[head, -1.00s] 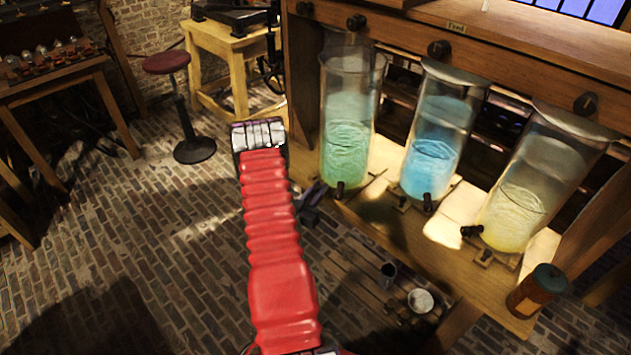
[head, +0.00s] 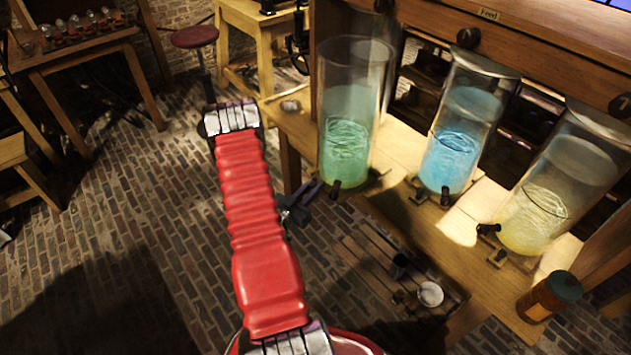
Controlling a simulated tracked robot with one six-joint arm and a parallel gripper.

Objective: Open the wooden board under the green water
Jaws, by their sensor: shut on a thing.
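The green water (head: 346,140) is in the tall glass jar at the left of a row of three on a wooden bench. A dark tap (head: 335,188) sticks out at its foot. My gripper (head: 312,192) is a dark grey shape just left of that tap, at the bench's front edge, partly behind my red arm. It is shut, apparently on the wooden board under the green water; the board itself and the contact are too small and dark to make out.
The jars of blue water (head: 451,160) and yellow water (head: 532,218) stand to the right, with an orange can (head: 548,297) at the bench's end. A low slatted platform holds a white cup (head: 430,294). A red stool (head: 195,37) stands behind; brick floor is open at left.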

